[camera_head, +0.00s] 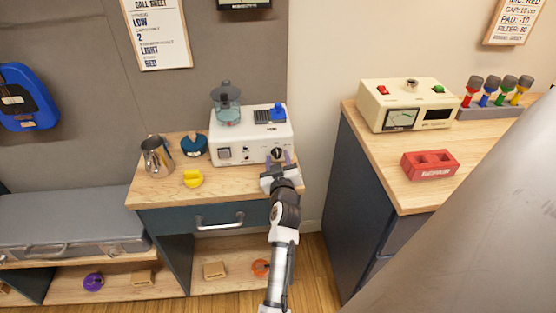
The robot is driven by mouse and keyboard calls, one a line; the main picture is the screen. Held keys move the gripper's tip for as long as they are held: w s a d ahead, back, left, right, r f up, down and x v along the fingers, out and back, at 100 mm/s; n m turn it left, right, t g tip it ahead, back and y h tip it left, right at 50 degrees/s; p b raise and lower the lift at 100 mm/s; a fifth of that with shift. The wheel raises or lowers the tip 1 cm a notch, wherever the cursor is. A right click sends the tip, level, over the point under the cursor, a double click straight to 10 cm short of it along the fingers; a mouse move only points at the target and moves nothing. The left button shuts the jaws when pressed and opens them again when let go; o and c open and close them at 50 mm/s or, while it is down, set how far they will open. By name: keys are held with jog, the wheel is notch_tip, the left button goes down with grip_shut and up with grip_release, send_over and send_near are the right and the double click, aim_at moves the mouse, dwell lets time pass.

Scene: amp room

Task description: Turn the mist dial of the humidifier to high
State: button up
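The humidifier (235,150) is a white box with a clear, dark-topped tank (227,108) and a blue part (277,113) on its top. It stands on the small wooden-topped desk. Its dark round dial (277,153) with a light mark is at the right of the front face. A square control (224,153) sits at the left of that face. My gripper (279,162) is directly in front of the dial, with its two fingers apart, one on each side of it. I cannot tell whether the fingers touch the dial.
A metal pitcher (157,157), a dark blue round item (194,144) and a yellow item (192,179) stand left of the humidifier. A drawer handle (219,223) juts out below. The right counter (397,181) holds a cream meter box (406,106) and a red block (430,165).

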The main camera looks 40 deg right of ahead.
grip_shut()
jog(key=shift+m, duration=0.4)
jog(key=m, duration=0.3)
jog(key=shift+m, duration=2.5)
jog(key=shift+o, duration=0.7)
grip_release()
